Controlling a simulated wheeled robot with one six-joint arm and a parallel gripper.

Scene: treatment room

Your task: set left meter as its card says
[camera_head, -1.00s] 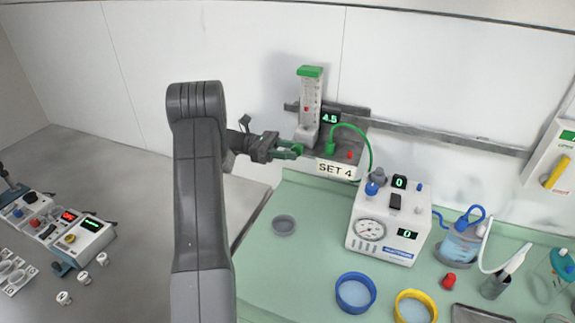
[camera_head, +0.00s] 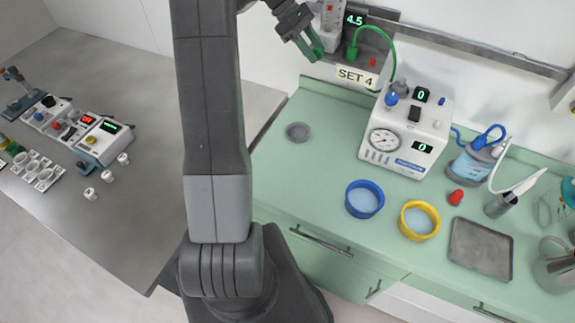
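The left meter (camera_head: 331,38) is a clear upright tube on a wall rail, cut off by the top edge of the view. Its display (camera_head: 354,19) reads 4.5 in green. The card (camera_head: 356,77) below it reads "SET 4". My gripper (camera_head: 317,50) is at the lower left of the meter, with its green-tipped end close to the meter's base. I cannot tell whether the fingers touch the knob there or are shut on it; the knob does not show clearly.
A green hose (camera_head: 392,48) runs from the meter's shelf toward a white pump unit (camera_head: 408,130). The green counter (camera_head: 310,165) holds a grey dish (camera_head: 298,131), a blue bowl (camera_head: 364,199), a yellow bowl (camera_head: 419,220) and a grey tray (camera_head: 481,249). Small devices stand on the grey table at left.

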